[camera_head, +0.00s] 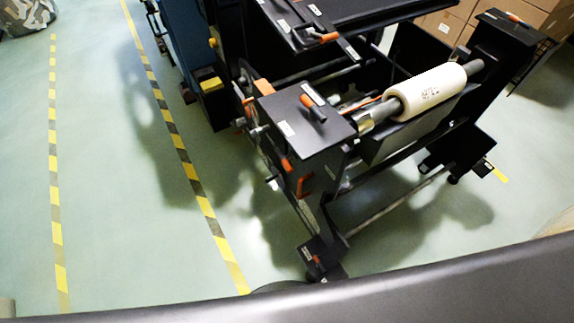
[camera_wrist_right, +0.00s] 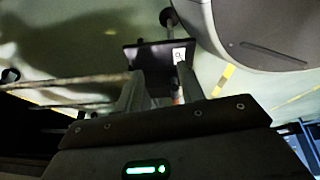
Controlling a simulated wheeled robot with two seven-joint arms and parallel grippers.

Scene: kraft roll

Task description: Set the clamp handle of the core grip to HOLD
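An orange-tipped handle (camera_head: 313,107) stands on top of the black left stand (camera_head: 300,130), beside small white labels too small to read. More orange handles are on that stand's side, one low on its face (camera_head: 303,187). I cannot tell which is the core grip's clamp handle. My right gripper (camera_wrist_right: 162,88) shows in the right wrist view, its two grey fingers apart with nothing visible between them. My left gripper is not in view.
A black machine (camera_head: 340,20) stands behind the roll, with cardboard boxes (camera_head: 510,20) at the back right. A low crossbar (camera_head: 390,207) runs between the stands' feet. Yellow-black floor tape (camera_head: 187,165) runs at the left, where the green floor is clear.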

